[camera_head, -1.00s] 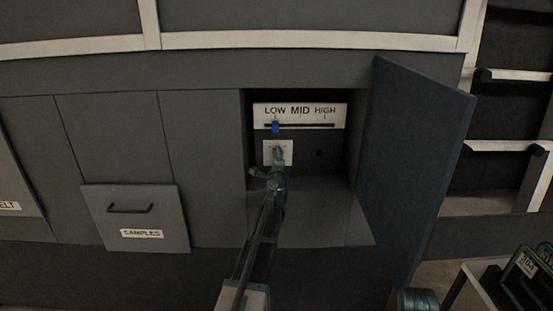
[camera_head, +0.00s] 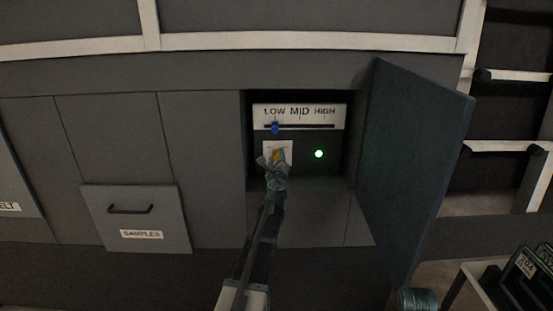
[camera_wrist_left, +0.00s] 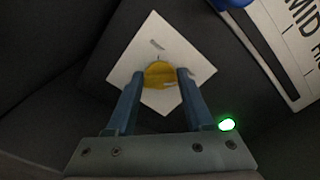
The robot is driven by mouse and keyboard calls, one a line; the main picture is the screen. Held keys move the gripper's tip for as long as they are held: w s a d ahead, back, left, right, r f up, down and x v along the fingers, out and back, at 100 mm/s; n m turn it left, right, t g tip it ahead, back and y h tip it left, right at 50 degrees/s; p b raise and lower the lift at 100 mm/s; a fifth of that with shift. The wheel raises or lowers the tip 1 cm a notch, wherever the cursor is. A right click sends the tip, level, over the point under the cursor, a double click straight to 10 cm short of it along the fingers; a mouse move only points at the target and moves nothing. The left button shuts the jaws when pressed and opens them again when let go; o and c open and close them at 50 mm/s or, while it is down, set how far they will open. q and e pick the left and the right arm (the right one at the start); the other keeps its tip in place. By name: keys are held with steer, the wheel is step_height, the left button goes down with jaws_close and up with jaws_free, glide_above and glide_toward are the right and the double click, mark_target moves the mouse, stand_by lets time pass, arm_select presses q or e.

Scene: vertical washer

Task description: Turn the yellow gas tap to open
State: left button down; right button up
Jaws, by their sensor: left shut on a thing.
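The yellow gas tap (camera_head: 277,154) is mounted on a white square plate (camera_head: 286,147) in the open compartment, under the slider scale. My left gripper (camera_head: 272,162) reaches in from below and hides part of the tap. In the left wrist view the yellow tap (camera_wrist_left: 159,74) sits between the two fingertips of my left gripper (camera_wrist_left: 159,82), which is shut on it. The white plate (camera_wrist_left: 196,68) looks tilted there because the wrist is rolled.
A green lamp (camera_head: 319,154) glows right of the tap. A blue slider knob (camera_head: 275,127) stands near LOW on the scale (camera_head: 300,111). The open door (camera_head: 415,165) bounds the compartment on the right. A SAMPLES drawer (camera_head: 135,218) is at the left.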

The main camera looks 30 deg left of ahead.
arm_select(q)
steer(key=shift+d, duration=0.1)
stand_by(0.3)
steer(key=shift+c, duration=1.4)
jaws_free()
steer(key=shift+s, duration=0.1)
steer(key=v, duration=1.3)
steer(key=shift+s, duration=0.3)
steer(key=shift+d, duration=0.15)
